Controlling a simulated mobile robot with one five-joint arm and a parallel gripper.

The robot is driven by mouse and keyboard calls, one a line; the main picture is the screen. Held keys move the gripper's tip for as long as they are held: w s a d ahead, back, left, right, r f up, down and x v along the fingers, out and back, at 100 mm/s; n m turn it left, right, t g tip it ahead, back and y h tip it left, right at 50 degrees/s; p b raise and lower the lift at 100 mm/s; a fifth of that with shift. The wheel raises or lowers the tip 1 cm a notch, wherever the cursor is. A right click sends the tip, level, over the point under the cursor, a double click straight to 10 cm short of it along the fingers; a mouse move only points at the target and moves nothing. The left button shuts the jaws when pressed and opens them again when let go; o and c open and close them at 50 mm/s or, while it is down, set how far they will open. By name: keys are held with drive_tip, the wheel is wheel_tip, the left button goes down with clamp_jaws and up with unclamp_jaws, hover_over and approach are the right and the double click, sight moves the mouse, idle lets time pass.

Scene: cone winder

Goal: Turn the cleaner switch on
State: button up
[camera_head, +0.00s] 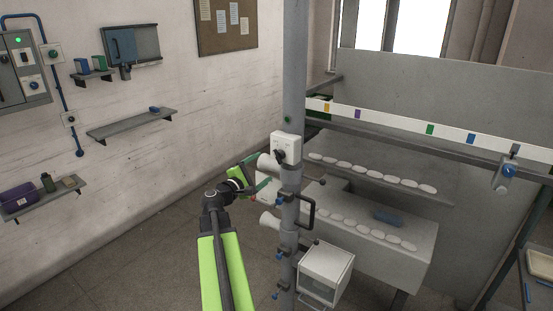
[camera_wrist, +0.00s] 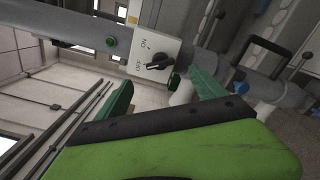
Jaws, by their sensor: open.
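The cleaner switch appears to be the off-white box (camera_head: 285,141) with a black rotary knob (camera_head: 279,156) on the grey post. In the wrist view, the switch plate (camera_wrist: 143,40) and knob (camera_wrist: 158,62) are close ahead. The knob's handle lies toward a dark marking at the plate's lower left, which looks like OFF; another small marking sits higher up. My gripper (camera_head: 262,171) is open and empty, just below and left of the switch. In the wrist view its green fingers (camera_wrist: 160,88) are spread apart, with the knob beyond the gap. I see no contact with the knob.
The grey post (camera_head: 293,70) carries a handle (camera_head: 308,213) and white cones (camera_head: 270,222) below the switch. A clear-fronted box (camera_head: 326,271) stands lower right. The floor left of my arm is free.

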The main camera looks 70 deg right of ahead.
sight(277, 158)
drive_tip(key=x, duration=1)
drive_tip(key=shift+d, duration=0.15)
